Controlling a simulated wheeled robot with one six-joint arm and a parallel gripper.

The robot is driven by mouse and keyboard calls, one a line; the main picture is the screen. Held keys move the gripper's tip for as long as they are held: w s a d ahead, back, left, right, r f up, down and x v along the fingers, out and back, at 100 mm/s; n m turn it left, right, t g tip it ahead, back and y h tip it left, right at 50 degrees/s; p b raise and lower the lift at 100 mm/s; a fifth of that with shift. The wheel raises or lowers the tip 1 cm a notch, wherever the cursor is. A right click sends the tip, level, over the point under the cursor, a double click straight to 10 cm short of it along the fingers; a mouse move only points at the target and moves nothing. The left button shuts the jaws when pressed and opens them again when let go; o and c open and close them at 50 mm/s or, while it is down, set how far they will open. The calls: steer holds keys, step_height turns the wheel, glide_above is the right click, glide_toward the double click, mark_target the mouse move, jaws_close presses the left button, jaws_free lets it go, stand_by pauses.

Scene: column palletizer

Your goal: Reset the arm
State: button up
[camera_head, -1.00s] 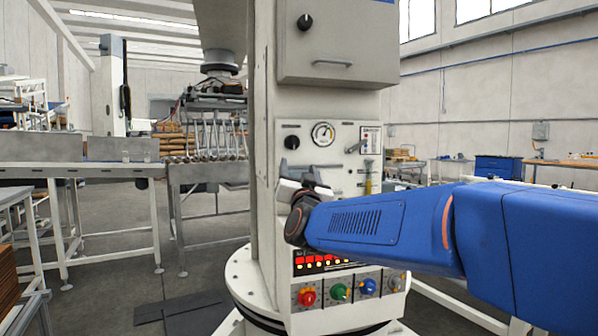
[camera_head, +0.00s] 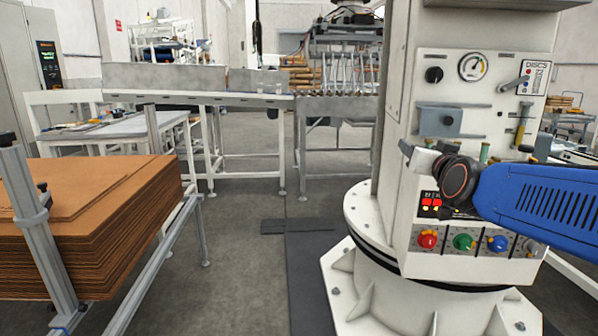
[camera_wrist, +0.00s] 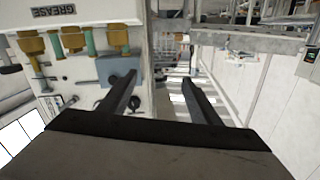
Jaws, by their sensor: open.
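My blue arm reaches in from the right in the head view. My gripper (camera_head: 412,152) is in front of the white palletizer column (camera_head: 395,110), partly hidden by my own wrist. In the wrist view my gripper (camera_wrist: 160,90) shows two dark fingers spread apart with nothing between them. The column's panel carries a round gauge (camera_head: 473,67), a grey box (camera_head: 440,120) and a row of coloured knobs, among them a red one (camera_head: 428,239) and a green one (camera_head: 464,242). I cannot tell whether the gripper touches the panel.
A stack of brown cardboard sheets (camera_head: 90,230) stands in a metal frame (camera_head: 150,270) at the left. A conveyor (camera_head: 240,96) runs behind. Brass and green fittings (camera_wrist: 75,40) sit under a GREASE label in the wrist view. The floor (camera_head: 240,220) between stack and column is mostly open.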

steer(key=s+a+f+n+g+y, duration=0.1)
steer(key=s+f+n+g, duration=0.2)
steer(key=s+f+g, duration=1)
steer(key=s+f, duration=1.5)
steer(key=s, duration=0.2)
steer(key=shift+s+a+f+y, duration=0.25)
steer(key=shift+a+f+y, duration=0.05)
steer(key=shift+f, duration=0.05)
